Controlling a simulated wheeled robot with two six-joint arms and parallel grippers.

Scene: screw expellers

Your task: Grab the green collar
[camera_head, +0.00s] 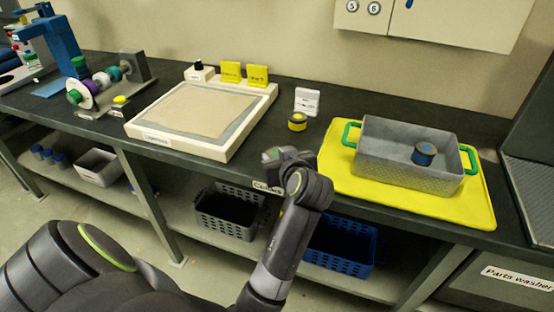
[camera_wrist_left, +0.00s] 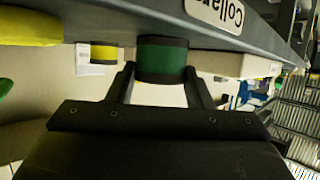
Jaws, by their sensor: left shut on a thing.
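The green collar (camera_wrist_left: 162,58), a short dark green ring with black edges, sits between the two fingers of my left gripper (camera_wrist_left: 162,82) in the left wrist view. The gripper is shut on it. In the head view my left gripper (camera_head: 272,156) is at the bench's front edge, above the "Collars" label (camera_head: 268,187). There the arm and gripper mostly hide the collar. I cannot tell whether the collar still touches the bench top. My right gripper is not in view.
A yellow collar (camera_head: 297,122) stands just behind, before a white card (camera_head: 307,101). To the right, a grey bin (camera_head: 385,165) with green handles holds a blue collar (camera_head: 424,154) and stands on a yellow mat (camera_head: 345,186). A framed tray (camera_head: 150,138) lies left.

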